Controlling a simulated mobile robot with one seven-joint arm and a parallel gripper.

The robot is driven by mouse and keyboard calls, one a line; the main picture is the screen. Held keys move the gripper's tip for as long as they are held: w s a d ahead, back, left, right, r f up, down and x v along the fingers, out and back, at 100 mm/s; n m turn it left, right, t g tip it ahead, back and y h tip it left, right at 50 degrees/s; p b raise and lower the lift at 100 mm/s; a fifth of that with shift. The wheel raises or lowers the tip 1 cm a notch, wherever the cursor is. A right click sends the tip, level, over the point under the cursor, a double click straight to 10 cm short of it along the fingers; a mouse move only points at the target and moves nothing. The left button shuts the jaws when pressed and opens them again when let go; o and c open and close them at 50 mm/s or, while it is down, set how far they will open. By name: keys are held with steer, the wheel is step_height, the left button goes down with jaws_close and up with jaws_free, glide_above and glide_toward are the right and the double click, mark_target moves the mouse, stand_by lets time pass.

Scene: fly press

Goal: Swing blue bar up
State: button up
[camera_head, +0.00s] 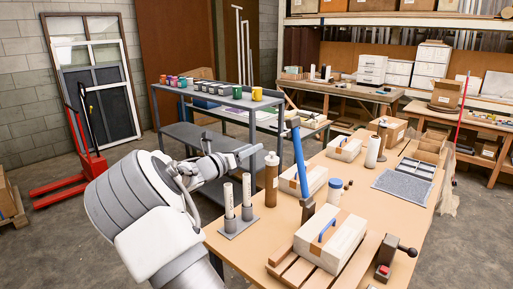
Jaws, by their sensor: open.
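The blue bar (299,158) stands nearly upright on the wooden table, leaning slightly to the left at its top. Its top end sits by a darker grey piece, and its lower end meets a grey metal part (307,209). My gripper (254,156) is open and empty, to the left of the bar and apart from it, near the table's left edge. Its fingers point right, toward the bar. A brown bottle with a white cap stands between them in the picture.
Two white tubes in a grey holder (238,227) and the brown bottle (271,182) stand near the table's left edge. A box with a blue handle (331,240) lies in front of the bar. A white box (303,181) lies behind it. A grey shelf with cups (213,100) stands behind.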

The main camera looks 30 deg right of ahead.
steer(key=b+v, duration=0.1)
steer(key=v, duration=1.3)
steer(key=shift+r, duration=0.1)
steer(key=s+d+f+m+g+y, duration=0.2)
steer(key=s+d+m+g+y, duration=0.15)
steer(key=s+m, duration=0.35)
steer(key=s+d+f+m+g+y, duration=0.25)
steer(key=s+m+y, duration=0.25)
steer(key=s, duration=0.4)
steer(key=s+a+r+m+t+y, duration=0.1)
steer(key=s+a+m+y, duration=0.3)
steer(key=s, duration=0.5)
steer(key=s+a+m+t+y, duration=0.3)
steer(key=s+a+m+y, duration=0.1)
steer(key=s+a+m, duration=0.4)
steer(key=shift+s+a+r+m, duration=0.35)
steer(key=shift+s+m, duration=0.3)
steer(key=shift+m, duration=0.45)
